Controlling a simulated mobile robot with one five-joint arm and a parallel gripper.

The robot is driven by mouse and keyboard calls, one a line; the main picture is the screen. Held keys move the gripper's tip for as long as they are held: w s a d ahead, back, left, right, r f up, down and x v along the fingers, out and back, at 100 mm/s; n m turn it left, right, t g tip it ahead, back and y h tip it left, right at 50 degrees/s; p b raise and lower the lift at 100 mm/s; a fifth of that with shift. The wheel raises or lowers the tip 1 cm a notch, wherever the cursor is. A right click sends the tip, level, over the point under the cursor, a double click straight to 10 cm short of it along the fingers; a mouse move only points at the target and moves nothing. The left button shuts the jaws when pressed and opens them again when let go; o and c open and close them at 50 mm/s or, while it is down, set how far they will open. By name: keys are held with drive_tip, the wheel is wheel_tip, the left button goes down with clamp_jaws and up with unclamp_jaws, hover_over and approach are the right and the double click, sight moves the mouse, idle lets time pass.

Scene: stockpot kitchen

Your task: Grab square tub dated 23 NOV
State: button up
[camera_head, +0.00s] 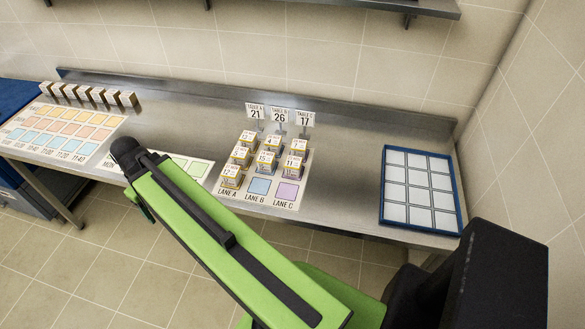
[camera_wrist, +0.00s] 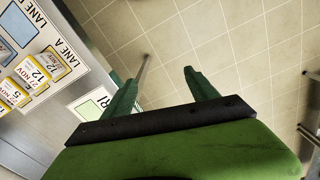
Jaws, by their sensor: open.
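Several small square tubs (camera_head: 266,157) with cream and yellow labels stand close together in lanes A, B and C on a white mat. None of their dates is readable in the head view, so I cannot tell which is 23 NOV. In the wrist view, a tub (camera_wrist: 33,72) in lane A appears to bear a 12 and NOV. Others beside it are cut off by the left edge. My gripper (camera_wrist: 163,73) is open and empty, with floor tiles between its fingers. It hangs off to the side of the lane mat, apart from the tubs.
Signs 21, 26 and 17 (camera_head: 279,116) stand behind the tubs. The front squares of lanes B (camera_head: 258,187) and C are bare. A blue-rimmed tray (camera_head: 382,190) lies right. A coloured mat (camera_head: 62,128) and a row of small boxes (camera_head: 95,95) are left. The wall closes the back.

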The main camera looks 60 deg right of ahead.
drive_tip(key=shift+o, duration=0.5)
drive_tip(key=s+d+r+p, duration=0.1)
drive_tip(key=d, duration=0.8)
drive_tip(key=s+d+r+p, duration=0.1)
drive_tip(key=d+r, duration=0.1)
drive_tip(key=d, duration=0.6)
drive_tip(key=shift+s+d+r+n+p, duration=0.2)
drive_tip(key=shift+s+d+n+p, duration=0.15)
drive_tip(key=shift+d+n, duration=0.05)
drive_tip(key=n+p, duration=0.2)
drive_tip(key=p, duration=0.2)
approach(294, 162)
drive_tip(key=f+b, duration=0.2)
drive_tip(key=b, duration=0.2)
drive_tip(key=f+b, duration=0.3)
drive_tip(key=b, duration=0.1)
drive_tip(key=f+b, duration=0.2)
drive_tip(key=b, duration=0.2)
drive_tip(key=shift+w+d+f+b, duration=0.1)
drive_tip(key=shift+d+f+b, duration=0.2)
drive_tip(key=shift+d, duration=0.05)
drive_tip(key=shift+r, duration=0.15)
drive_tip(key=f+b, duration=0.5)
drive_tip(key=shift+a+f, duration=0.25)
drive_tip(key=shift+a, duration=0.05)
drive_tip(key=shift+r, duration=0.2)
drive_tip(key=shift+c, duration=0.3)
drive_tip(key=c, duration=1.5)
